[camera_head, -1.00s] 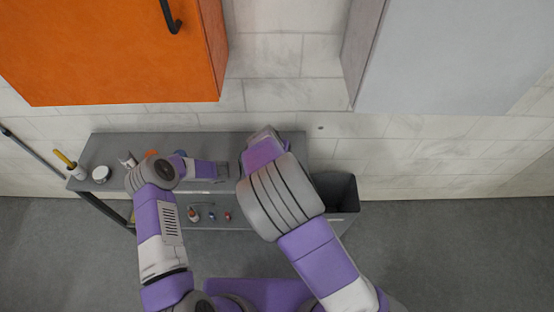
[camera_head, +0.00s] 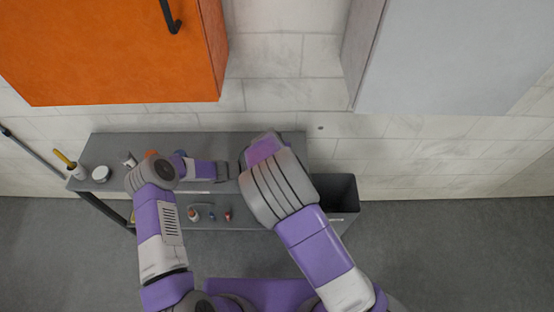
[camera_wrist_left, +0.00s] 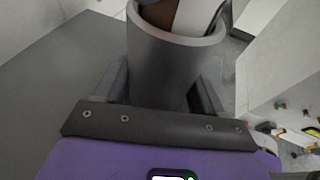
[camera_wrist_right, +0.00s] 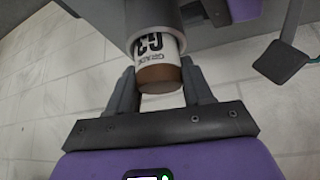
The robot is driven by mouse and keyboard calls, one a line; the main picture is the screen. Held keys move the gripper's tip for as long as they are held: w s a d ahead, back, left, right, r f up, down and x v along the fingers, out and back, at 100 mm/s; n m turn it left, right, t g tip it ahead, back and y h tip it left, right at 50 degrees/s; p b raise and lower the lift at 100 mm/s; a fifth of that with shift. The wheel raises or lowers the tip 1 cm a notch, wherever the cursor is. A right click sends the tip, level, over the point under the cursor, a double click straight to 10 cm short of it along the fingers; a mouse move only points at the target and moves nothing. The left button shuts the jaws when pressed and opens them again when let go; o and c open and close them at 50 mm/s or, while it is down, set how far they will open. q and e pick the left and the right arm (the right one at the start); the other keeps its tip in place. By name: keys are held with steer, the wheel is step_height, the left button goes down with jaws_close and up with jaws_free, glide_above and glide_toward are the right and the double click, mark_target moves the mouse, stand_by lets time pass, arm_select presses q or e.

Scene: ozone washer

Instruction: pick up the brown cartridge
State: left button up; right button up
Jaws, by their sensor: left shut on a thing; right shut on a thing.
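The brown cartridge (camera_wrist_right: 158,78) has a white label with dark lettering. It sticks partway out of the open end of a grey cylinder (camera_wrist_right: 150,16) in the right wrist view. My right gripper (camera_wrist_right: 159,70) has its fingers on either side of the cartridge's brown end and is shut on it. My left gripper (camera_wrist_left: 164,72) is shut on the grey cylinder, which also shows in the left wrist view (camera_wrist_left: 160,62). The cartridge (camera_wrist_left: 193,16) shows in the cylinder's mouth there. In the head view my right arm hides the cartridge.
A grey table (camera_head: 115,145) stands against the tiled wall, with a white round container (camera_head: 100,174) at its left end. Several small items lie on a lower shelf (camera_head: 270,222). A dark bin (camera_head: 338,194) stands at the right. An orange cabinet (camera_head: 110,50) hangs above.

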jaws_close()
steer(key=shift+r, duration=0.1)
steer(key=shift+r, duration=0.3)
step_height(320, 180, up, 17)
steer(key=shift+r, duration=0.15)
arm_select(q)
steer(key=o, duration=0.9)
steer(key=shift+c, duration=0.2)
